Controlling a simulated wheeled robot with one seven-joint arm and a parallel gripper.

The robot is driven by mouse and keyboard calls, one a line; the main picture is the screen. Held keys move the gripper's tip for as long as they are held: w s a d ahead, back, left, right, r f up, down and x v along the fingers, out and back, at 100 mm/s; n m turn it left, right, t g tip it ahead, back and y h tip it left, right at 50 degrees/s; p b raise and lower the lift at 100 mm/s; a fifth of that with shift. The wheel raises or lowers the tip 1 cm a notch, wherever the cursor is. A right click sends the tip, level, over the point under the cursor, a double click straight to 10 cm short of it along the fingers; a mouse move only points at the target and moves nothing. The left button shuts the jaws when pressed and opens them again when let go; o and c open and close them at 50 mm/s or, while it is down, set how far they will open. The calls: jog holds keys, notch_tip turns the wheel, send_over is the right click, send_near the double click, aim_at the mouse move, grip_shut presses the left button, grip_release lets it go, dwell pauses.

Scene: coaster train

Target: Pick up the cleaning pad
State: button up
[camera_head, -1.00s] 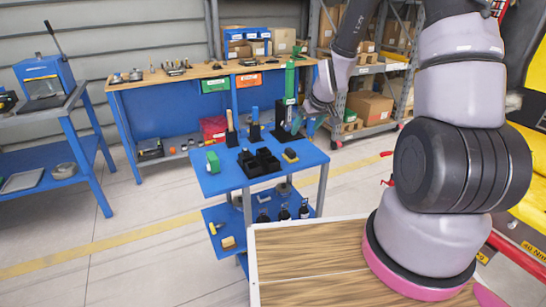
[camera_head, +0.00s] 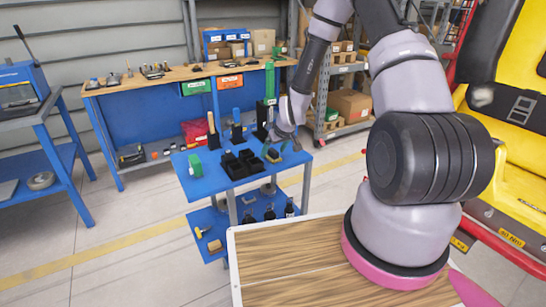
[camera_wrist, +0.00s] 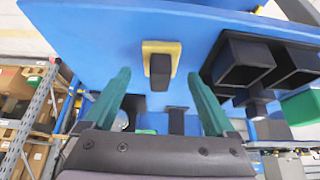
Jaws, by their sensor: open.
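The cleaning pad, a small yellow block with a dark grip on top, lies on the right part of the blue cart top (camera_head: 205,184). It shows in the head view (camera_head: 272,156) and near the middle of the wrist view (camera_wrist: 174,48). My gripper (camera_head: 284,147) is just above the cart's right side, close to the pad. In the wrist view my gripper (camera_wrist: 158,75) has its two teal fingers spread apart, with the pad seen between and beyond the tips. Nothing is held. The exact gap to the pad is hard to tell.
Black bins (camera_head: 238,164) stand just left of the pad, and a green block (camera_head: 196,165) is farther left. Tool holders (camera_head: 237,130) stand along the back edge. A lower shelf (camera_head: 211,222) holds bottles and yellow items. A wood-topped surface (camera_head: 285,255) is in front.

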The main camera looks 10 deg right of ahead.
aim_at(273, 150)
jog(key=shift+w+a+f, duration=0.1)
jog(key=shift+w+f, duration=0.15)
jog(key=shift+f, duration=0.25)
grip_shut()
jog(key=shift+r, duration=0.1)
notch_tip(273, 150, up, 10)
dwell(0.3)
